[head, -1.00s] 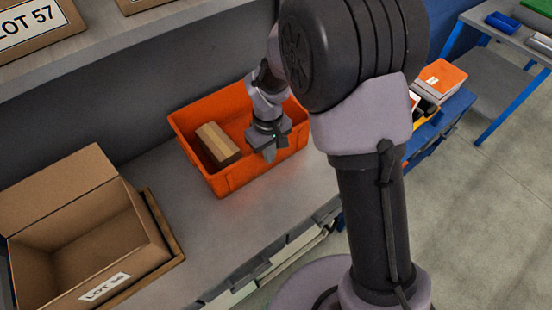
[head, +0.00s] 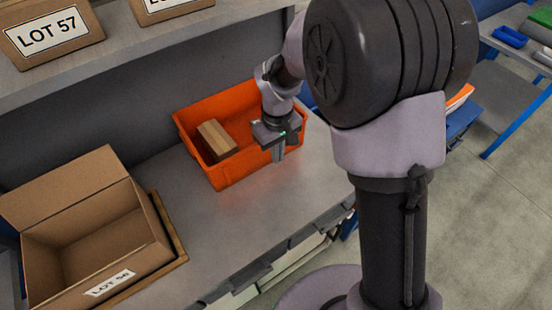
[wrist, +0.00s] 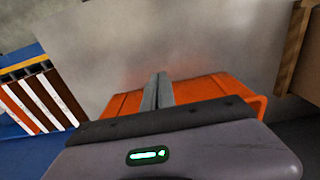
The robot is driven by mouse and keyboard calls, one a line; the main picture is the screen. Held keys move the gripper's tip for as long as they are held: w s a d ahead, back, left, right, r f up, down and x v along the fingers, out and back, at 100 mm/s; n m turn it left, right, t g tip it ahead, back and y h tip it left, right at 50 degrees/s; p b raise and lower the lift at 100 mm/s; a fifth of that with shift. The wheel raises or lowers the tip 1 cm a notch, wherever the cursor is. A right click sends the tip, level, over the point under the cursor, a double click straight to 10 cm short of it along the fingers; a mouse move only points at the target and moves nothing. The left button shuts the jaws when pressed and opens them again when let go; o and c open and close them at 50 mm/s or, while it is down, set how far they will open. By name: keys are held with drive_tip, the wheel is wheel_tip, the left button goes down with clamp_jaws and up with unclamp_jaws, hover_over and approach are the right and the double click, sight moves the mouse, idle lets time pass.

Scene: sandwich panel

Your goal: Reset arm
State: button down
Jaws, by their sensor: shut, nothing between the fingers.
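My gripper (head: 278,154) is shut and empty. In the head view it hangs fingers down over the front right part of the orange bin (head: 226,182). In the wrist view my gripper's fingers (wrist: 158,91) are together, with the rim of the orange bin (wrist: 125,103) behind them. Part of the bin's inside is hidden by my arm in the head view.
A small brown box (head: 216,139) lies in the orange bin. An open cardboard box (head: 95,262) stands on the grey worktop (head: 215,222) at left. Labelled boxes, one reading LOT 57 (head: 52,42), sit on the shelf above. The worktop between bin and cardboard box is clear.

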wheel_tip(320, 180, up, 7)
drive_tip(key=d+m+t+b, duration=0.1)
drive_tip(key=d+m+b, duration=0.1)
drive_tip(key=b, duration=0.1)
drive_tip(key=s+d+m+t+y+b, duration=0.1)
drive_tip(key=s+d+m+t+b, duration=0.1)
drive_tip(key=s, duration=0.7)
drive_tip(key=s+d+r+m+t+b, duration=0.1)
drive_tip(key=s+d+m+b, duration=0.3)
drive_tip(key=s, duration=0.5)
drive_tip(key=m+t+b, duration=0.1)
drive_tip(key=m+b, duration=0.1)
drive_tip(key=m, duration=0.1)
drive_tip(key=shift+d+r+t+y+b, duration=0.2)
drive_tip(key=shift+t+y+b, duration=0.1)
drive_tip(key=shift+y, duration=0.1)
